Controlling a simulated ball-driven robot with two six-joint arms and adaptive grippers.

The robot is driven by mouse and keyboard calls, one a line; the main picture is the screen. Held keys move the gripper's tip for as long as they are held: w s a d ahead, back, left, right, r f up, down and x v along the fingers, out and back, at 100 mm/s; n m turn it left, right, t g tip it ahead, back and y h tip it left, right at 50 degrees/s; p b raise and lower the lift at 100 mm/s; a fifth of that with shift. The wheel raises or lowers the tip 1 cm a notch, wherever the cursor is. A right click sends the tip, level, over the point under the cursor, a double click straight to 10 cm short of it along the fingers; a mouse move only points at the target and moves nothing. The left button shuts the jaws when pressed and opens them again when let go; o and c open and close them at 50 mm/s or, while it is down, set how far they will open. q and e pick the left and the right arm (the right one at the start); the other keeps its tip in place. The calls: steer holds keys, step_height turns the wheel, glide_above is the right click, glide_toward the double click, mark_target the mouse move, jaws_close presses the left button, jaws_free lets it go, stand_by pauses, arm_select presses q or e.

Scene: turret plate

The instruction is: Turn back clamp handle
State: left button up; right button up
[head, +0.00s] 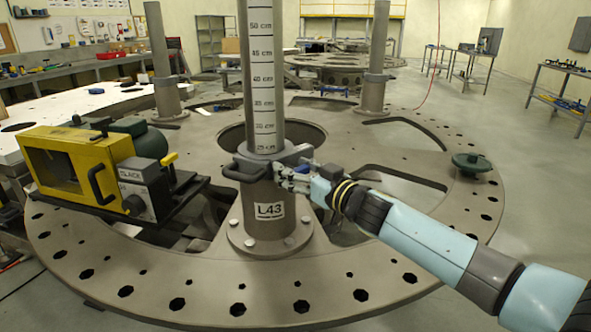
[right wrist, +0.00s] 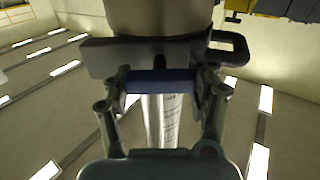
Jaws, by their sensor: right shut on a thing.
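The clamp collar (head: 268,162) sits around the grey upright post (head: 262,75), which carries a centimetre scale. A dark loop grip (head: 236,172) sticks out from the collar's left side. My right gripper (head: 290,174) is at the collar's right side, its arm coming in from the lower right. In the right wrist view, my right gripper (right wrist: 160,88) has its two fingers at either end of a blue bar, the clamp handle (right wrist: 160,82), just against the collar block (right wrist: 100,58). The handle is mostly hidden by the fingers in the head view. My left gripper is out of view.
The post's L43 base (head: 268,232) is bolted to the round turret plate (head: 330,295). A yellow and black machine (head: 75,160) stands close on the left. Two other posts (head: 375,60) rise behind.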

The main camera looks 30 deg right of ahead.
steer(key=shift+n, duration=0.4)
steer(key=shift+a+n, duration=0.1)
steer(key=shift+n, duration=0.9)
steer(key=n, duration=0.5)
steer(key=shift+a+f+n, duration=0.1)
steer(key=shift+f+n, duration=0.05)
steer(key=shift+n, duration=0.15)
steer(key=n+b, duration=0.1)
steer(key=n, duration=0.3)
steer(key=shift+a+f, duration=0.1)
steer(key=n+b, duration=0.1)
steer(key=n, duration=0.4)
steer(key=shift+f, duration=0.15)
steer(key=shift+n, duration=0.3)
steer(key=o, duration=1.2)
steer(key=shift+s, duration=0.1)
